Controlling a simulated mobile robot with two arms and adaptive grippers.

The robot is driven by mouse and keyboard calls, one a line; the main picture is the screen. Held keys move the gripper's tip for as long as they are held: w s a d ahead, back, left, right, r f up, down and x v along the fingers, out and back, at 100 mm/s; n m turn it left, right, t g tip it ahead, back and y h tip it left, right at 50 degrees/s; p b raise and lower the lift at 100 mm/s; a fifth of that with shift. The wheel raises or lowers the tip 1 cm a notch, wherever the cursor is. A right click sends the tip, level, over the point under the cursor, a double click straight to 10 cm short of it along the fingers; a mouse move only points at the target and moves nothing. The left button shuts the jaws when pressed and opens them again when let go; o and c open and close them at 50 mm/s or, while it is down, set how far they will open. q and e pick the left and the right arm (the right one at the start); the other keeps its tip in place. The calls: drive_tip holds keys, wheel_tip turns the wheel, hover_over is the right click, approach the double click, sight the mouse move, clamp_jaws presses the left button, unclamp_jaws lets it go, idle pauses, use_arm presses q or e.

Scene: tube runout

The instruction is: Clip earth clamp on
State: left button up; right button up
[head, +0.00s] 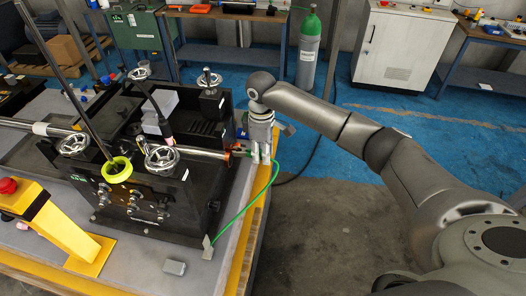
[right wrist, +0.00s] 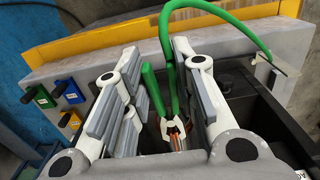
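The green-handled earth clamp (right wrist: 156,92) shows in the right wrist view, with its pale jaws at a copper-orange part near the tube end. Whether the jaws grip it is unclear. In the head view the clamp is small beside the steel tube (head: 205,153) on the black fixture (head: 130,205). My right gripper (head: 262,152) is at the tube's right end. In the right wrist view its fingers (right wrist: 160,85) stand open on either side of the clamp handles, seemingly with gaps. A green cable (head: 243,207) runs from the clamp to a bracket (head: 208,247). My left gripper is not in view.
Handwheels (head: 162,158) stand on the fixture. A yellow post (head: 65,233) with a red button and a small grey block (head: 174,267) are on the table. A green gas cylinder (head: 308,48) and a white cabinet (head: 400,45) stand behind. Floor right of the table is clear.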

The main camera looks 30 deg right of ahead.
drive_tip(key=o, duration=0.4)
wheel_tip(320, 180, up, 12)
drive_tip(key=shift+a, duration=0.1)
idle(0.4)
